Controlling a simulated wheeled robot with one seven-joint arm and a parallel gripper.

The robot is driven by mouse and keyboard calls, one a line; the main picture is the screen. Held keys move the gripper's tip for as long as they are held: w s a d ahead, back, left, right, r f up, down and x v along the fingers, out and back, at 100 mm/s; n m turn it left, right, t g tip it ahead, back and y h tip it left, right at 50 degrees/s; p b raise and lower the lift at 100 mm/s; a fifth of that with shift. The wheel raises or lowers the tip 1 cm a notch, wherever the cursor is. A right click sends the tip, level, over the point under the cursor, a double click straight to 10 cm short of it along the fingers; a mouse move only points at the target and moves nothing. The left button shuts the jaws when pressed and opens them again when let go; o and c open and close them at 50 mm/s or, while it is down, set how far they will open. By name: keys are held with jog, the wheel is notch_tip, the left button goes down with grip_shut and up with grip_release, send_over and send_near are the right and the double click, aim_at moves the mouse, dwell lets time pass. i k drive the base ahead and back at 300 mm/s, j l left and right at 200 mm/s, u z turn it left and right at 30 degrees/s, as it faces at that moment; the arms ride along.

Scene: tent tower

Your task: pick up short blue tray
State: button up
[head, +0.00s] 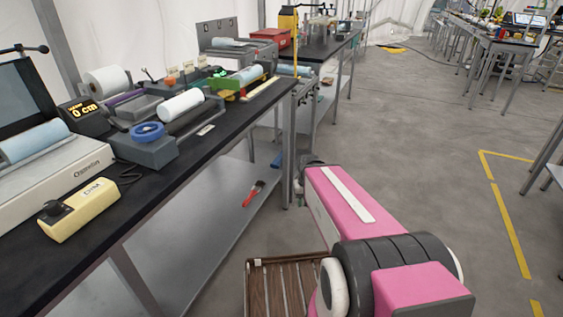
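I cannot pick out a short blue tray with certainty. A small blue object (277,160) shows low beside the far end of the near bench, by the bench leg; its shape is too small to tell. My pink arm reaches forward from the lower right, its far end near that bench leg. My gripper is not visible.
The near black-topped bench (110,215) holds rollers, a blue ring (147,131) and a yellow box (79,210). A red-handled tool (253,194) lies on its lower shelf. A brown slatted crate (283,285) is at the bottom. Floor to the right is open.

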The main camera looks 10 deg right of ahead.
aim_at(281, 158)
jog(key=i+l+z, duration=0.1)
jog(key=i+l, duration=0.2)
jog(key=i+l+z, duration=0.1)
jog(key=i+l, duration=0.15)
jog(key=i, duration=0.3)
jog(key=i+l+z, duration=0.1)
jog(key=i+l, duration=0.15)
jog(key=i, duration=0.2)
jog(key=i+l, duration=0.2)
jog(key=i, duration=0.25)
jog(key=i+l+z, duration=0.15)
jog(key=i, duration=0.3)
